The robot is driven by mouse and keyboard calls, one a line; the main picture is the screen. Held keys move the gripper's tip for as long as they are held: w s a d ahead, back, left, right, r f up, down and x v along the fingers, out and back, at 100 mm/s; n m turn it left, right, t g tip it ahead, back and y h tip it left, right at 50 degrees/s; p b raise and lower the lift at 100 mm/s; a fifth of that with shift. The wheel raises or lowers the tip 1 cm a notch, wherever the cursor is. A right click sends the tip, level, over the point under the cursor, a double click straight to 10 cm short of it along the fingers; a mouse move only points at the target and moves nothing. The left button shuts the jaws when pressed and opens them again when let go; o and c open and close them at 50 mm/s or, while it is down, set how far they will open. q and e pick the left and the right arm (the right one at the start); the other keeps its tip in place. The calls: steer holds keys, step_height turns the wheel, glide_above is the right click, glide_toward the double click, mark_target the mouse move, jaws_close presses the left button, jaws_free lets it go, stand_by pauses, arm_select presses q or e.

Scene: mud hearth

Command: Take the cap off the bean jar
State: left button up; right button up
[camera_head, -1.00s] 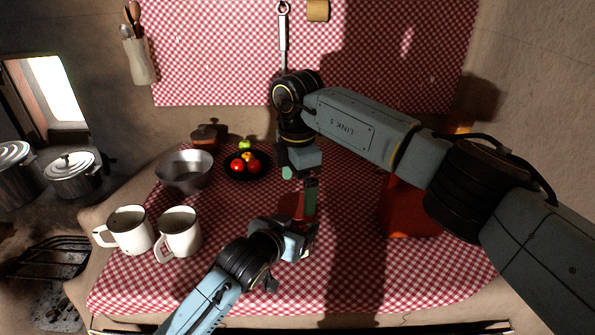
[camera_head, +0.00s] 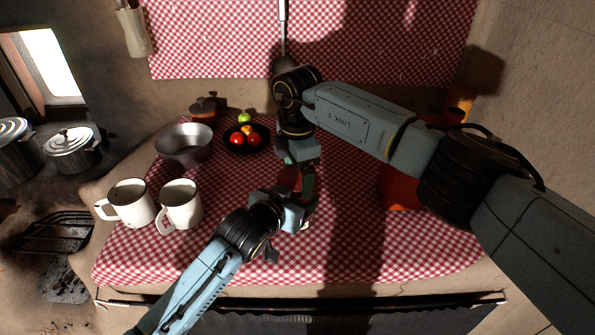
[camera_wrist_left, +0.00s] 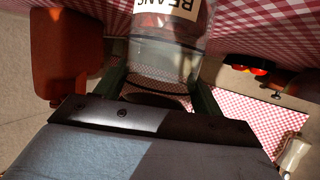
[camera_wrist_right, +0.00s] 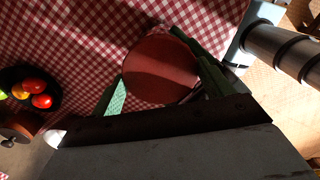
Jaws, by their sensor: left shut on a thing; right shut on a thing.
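The bean jar (camera_wrist_left: 165,60) is clear, with a white BEANS label (camera_wrist_left: 168,8). In the left wrist view it stands between the green fingers of my left gripper (camera_wrist_left: 160,88), which is shut on it. The red round cap (camera_wrist_right: 160,70) fills the space between the green fingers of my right gripper (camera_wrist_right: 158,82), which is shut on it from above. In the head view my right gripper (camera_head: 299,168) is directly over my left gripper (camera_head: 304,200), and they largely hide the jar. I cannot tell whether the cap still touches the jar.
Two white mugs (camera_head: 180,205) stand left on the checked cloth (camera_head: 240,255). Behind them are a metal bowl (camera_head: 184,147) and a dark plate (camera_head: 262,147) of red fruit. An orange-red container (camera_head: 400,188) stands to the right. The cloth's front is clear.

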steer(key=n, duration=0.4)
steer(key=shift+r+n, duration=0.1)
steer(key=shift+n, duration=0.3)
steer(key=shift+c, duration=0.3)
steer(key=n, duration=0.3)
steer(key=shift+n, duration=0.4)
steer(key=n, duration=0.3)
steer(key=shift+n, duration=0.4)
steer(key=n, duration=0.4)
steer(key=shift+n, duration=0.4)
steer(key=o, duration=1.1)
steer(key=shift+c, duration=0.2)
